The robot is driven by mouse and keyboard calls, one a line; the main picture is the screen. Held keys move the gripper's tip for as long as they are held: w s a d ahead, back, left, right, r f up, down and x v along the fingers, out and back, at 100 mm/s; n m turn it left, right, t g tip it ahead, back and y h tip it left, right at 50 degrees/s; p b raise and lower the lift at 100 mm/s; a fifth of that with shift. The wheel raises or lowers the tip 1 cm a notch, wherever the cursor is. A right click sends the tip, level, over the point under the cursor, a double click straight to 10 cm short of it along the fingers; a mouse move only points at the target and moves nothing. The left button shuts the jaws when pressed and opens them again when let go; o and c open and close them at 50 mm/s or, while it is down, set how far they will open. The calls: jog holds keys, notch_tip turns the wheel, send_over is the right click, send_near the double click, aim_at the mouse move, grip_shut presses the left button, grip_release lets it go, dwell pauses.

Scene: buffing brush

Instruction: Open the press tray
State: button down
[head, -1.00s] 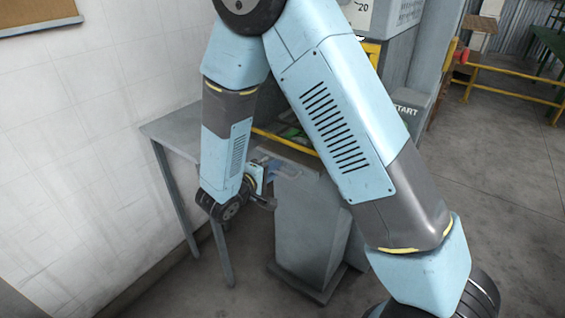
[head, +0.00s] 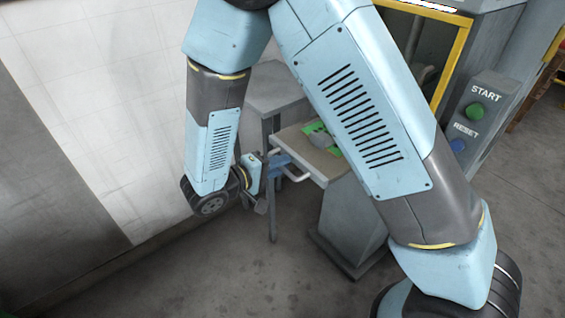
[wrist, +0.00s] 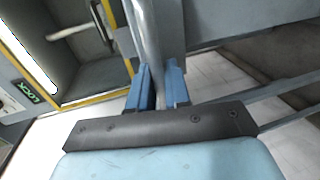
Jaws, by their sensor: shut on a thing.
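The press tray (head: 335,170) is a flat slab with a light edge, sticking out at the front of the press. A green piece (head: 323,130) with a grey thing on it lies on its top. The tray's pale handle (head: 298,178) is on its near left side. My gripper (head: 282,164) is at this handle. In the wrist view, its two blue fingers (wrist: 158,88) are shut on the handle bar (wrist: 148,40), which runs between them. My arm hides the tray's right part.
The press (head: 450,45) has a yellow-edged opening, with a green START button (head: 475,111) and blue RESET button (head: 458,145) on its side. A grey table (head: 275,90) stands behind the tray by the white wall. The floor in front is clear.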

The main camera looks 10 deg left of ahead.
jog(key=shift+s+a+f, duration=0.15)
jog(key=shift+s+f, duration=0.1)
jog(key=shift+s, duration=0.05)
jog(key=c, duration=1.4)
grip_release()
jog(key=shift+o, duration=0.3)
jog(key=shift+r, duration=0.1)
jog(key=shift+w+a, duration=0.1)
jog(key=v, duration=1.3)
jog(key=shift+s+a, duration=0.25)
jog(key=shift+a, duration=0.1)
